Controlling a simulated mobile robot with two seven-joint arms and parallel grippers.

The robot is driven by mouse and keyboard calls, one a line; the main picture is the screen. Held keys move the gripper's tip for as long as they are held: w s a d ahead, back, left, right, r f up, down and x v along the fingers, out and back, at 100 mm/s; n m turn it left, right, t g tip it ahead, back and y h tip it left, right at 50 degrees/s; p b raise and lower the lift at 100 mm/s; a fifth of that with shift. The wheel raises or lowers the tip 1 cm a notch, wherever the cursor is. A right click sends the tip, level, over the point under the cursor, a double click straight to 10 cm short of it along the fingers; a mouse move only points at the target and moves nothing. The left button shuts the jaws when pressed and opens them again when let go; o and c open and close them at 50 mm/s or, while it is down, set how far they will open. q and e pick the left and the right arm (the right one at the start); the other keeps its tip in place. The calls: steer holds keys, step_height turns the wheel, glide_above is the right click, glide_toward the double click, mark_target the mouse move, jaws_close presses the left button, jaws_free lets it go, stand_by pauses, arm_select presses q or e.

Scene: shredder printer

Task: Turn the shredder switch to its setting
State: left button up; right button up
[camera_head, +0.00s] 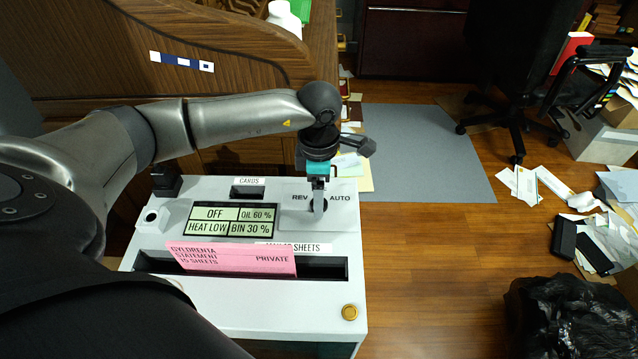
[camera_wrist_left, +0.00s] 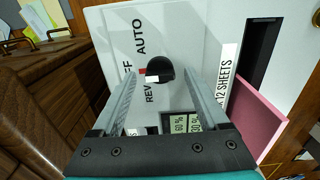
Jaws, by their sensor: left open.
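The shredder (camera_head: 230,305) has a pale top panel with a display reading OFF, OIL 60 %, HEAT LOW and BIN 30 %. Its switch is a round black knob (camera_wrist_left: 160,69) with a white mark on the side toward the printed REV and OFF labels; AUTO is printed further round. My left gripper (camera_head: 318,200) points down over the switch in the head view, which it mostly hides. In the left wrist view, the open left gripper (camera_wrist_left: 164,82) has its fingers on either side of the knob, with gaps showing. My right gripper is not in view.
A pink statement sheet (camera_head: 232,259) stands in the shredder's wide slot. A brass button (camera_head: 349,312) sits at the panel's front right. A wooden desk (camera_head: 215,45) rises behind. A black bin bag (camera_head: 570,315), an office chair (camera_head: 525,60) and scattered papers lie to the right.

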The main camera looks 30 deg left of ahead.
arm_select(q)
steer(key=shift+r, duration=0.2)
step_height(320, 180, up, 15)
steer(key=p, duration=0.5)
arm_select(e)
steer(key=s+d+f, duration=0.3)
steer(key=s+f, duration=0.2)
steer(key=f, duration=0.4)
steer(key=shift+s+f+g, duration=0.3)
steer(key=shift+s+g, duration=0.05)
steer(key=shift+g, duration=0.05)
arm_select(q)
steer(key=shift+f, duration=0.15)
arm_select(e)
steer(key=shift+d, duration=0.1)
